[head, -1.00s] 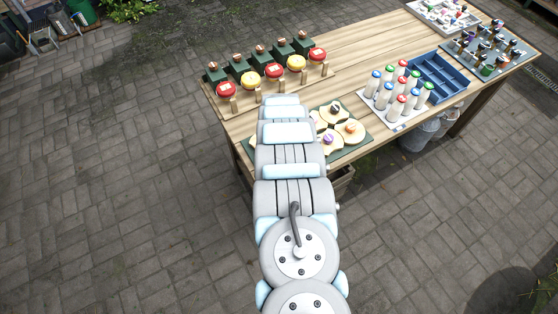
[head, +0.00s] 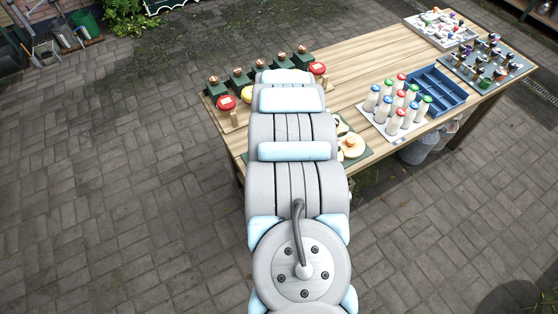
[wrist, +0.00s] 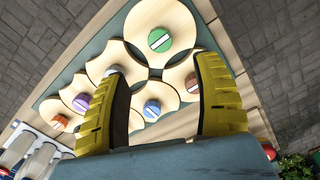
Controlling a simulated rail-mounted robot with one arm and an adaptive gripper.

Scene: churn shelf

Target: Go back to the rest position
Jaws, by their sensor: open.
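My gripper (wrist: 165,105) shows in the wrist view with its two yellow-and-black fingers spread apart and nothing between them. It hangs above a green board (wrist: 115,57) that carries several round pale wooden discs (wrist: 170,20) with coloured knobs, among them green, brown, blue, purple and orange. A gap seems to separate the fingers from the discs. In the head view my arm hides the gripper and much of the board; a few discs (head: 351,146) show to the right of the arm.
On the wooden table (head: 345,80) stand red-topped items with dark green boxes (head: 303,56) at the back left, capped white bottles (head: 394,118), a blue divided tray (head: 458,98), a tray of dark bottles (head: 513,72) and a white tray (head: 420,24). Metal churns (head: 417,152) stand below.

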